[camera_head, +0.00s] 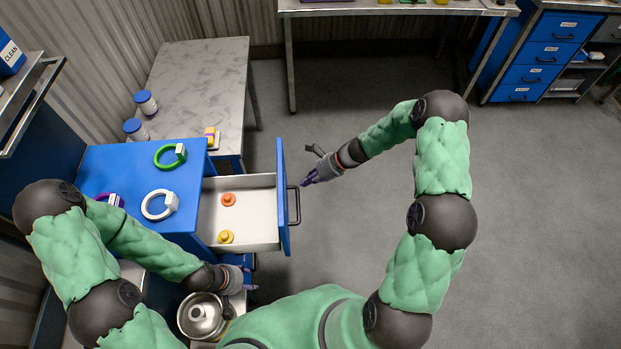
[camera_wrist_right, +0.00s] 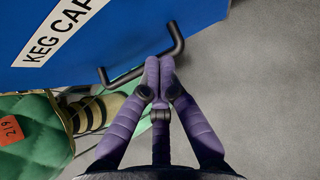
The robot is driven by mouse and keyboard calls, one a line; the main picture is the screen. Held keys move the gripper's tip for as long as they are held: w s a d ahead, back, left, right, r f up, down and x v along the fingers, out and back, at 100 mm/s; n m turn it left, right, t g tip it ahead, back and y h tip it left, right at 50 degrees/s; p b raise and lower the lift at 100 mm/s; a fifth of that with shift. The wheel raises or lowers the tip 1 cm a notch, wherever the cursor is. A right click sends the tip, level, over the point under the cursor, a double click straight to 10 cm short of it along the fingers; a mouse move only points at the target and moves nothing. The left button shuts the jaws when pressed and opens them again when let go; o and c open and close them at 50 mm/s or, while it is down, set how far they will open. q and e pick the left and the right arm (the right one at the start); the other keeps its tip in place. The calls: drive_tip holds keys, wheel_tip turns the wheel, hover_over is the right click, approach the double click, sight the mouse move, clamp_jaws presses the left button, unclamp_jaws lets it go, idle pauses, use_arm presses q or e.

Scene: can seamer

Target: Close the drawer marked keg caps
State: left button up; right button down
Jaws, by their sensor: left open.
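The drawer marked keg caps is pulled out of the blue cabinet (camera_head: 130,160). Its white interior (camera_head: 255,205) holds an orange cap (camera_head: 229,199) and a yellow cap (camera_head: 226,237). Its blue front (camera_head: 283,165) carries a dark handle (camera_head: 295,206). In the right wrist view the label (camera_wrist_right: 62,32) reads "KEG CAP", cut off by the edge, beside the handle (camera_wrist_right: 130,75). My right gripper (camera_head: 306,182) has its purple fingertips (camera_wrist_right: 160,62) together at the handle; contact is unclear. My left gripper (camera_head: 250,279) is open, below the drawer in the picture.
Green (camera_head: 168,155) and white (camera_head: 160,204) ring clamps and a partly hidden purple one lie on the cabinet top. A metal pot (camera_head: 203,316) stands near my left gripper. A marble-topped table (camera_head: 200,80) is behind. The floor right of the drawer is clear.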

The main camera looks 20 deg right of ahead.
sight(295, 188)
drive_tip(key=b+x, duration=0.1)
drive_tip(key=x, duration=0.4)
drive_tip(key=shift+w+a+f, duration=0.1)
drive_tip(key=shift+a+f, duration=0.1)
drive_tip(key=shift+a, duration=0.1)
drive_tip(key=w+a, duration=0.3)
drive_tip(key=a, duration=0.8)
drive_tip(key=w+a+b, duration=0.1)
drive_tip(key=w+a, duration=0.2)
drive_tip(key=a, duration=0.9)
drive_tip(key=shift+w+b, duration=0.3)
drive_tip(key=shift+w, duration=0.05)
drive_tip(key=shift+a+r, duration=0.1)
